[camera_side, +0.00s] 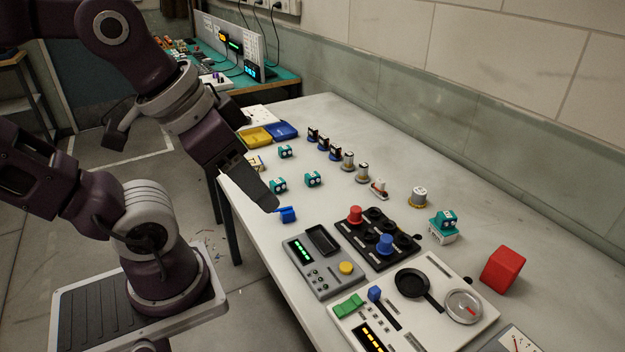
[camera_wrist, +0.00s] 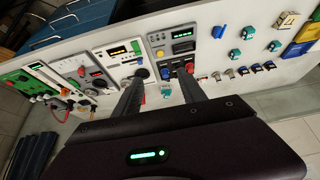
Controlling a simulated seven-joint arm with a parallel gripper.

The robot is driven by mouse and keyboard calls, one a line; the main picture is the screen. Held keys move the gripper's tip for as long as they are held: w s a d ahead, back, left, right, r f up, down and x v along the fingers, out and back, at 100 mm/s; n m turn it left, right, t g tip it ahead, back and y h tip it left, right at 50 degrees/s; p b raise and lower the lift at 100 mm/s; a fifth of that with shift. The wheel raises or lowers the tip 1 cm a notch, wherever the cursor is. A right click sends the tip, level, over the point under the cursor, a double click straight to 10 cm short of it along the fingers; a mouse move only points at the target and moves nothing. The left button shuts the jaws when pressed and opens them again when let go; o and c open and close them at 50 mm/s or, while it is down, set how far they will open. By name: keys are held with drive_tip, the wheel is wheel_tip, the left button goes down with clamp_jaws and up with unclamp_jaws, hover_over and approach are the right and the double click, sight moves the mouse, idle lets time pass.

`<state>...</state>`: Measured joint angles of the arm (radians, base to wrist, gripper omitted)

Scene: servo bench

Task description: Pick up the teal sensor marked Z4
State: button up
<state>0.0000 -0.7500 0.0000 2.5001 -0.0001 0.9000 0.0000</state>
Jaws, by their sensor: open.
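Several teal sensors with dark-and-white faces are on the bench; their markings are too small to read, so I cannot tell which is Z4. In the side view one (camera_side: 285,152) is near the trays, two (camera_side: 278,186) (camera_side: 313,179) are closer to my gripper, and another (camera_side: 443,222) sits on a white base at the right. In the wrist view three show at upper right (camera_wrist: 234,53) (camera_wrist: 247,32) (camera_wrist: 274,45), and one (camera_wrist: 166,92) appears between my fingers, farther off. My gripper (camera_side: 274,207) is above the bench's near edge, open and empty; its fingers also show in the wrist view (camera_wrist: 162,82).
A blue piece (camera_side: 288,215) lies just below my gripper. A row of small parts (camera_side: 347,160) runs behind; yellow (camera_side: 256,138) and blue (camera_side: 283,130) trays are beyond.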

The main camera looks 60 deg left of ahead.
drive_tip(key=o, duration=0.3)
drive_tip(key=m+g+y, duration=0.5)
drive_tip(key=m+y, duration=0.8)
drive_tip(key=m, duration=0.5)
hover_over(315, 177)
drive_tip(key=d, duration=0.6)
wheel_tip(315, 177, down, 16)
drive_tip(key=shift+m+y, duration=0.3)
drive_tip(key=shift+m, duration=0.1)
drive_tip(key=f, duration=0.8)
drive_tip(key=shift+s+a+f, duration=0.2)
drive_tip(key=shift+a+f, duration=0.15)
drive_tip(key=x, duration=0.7)
drive_tip(key=shift+a, duration=0.2)
clamp_jaws()
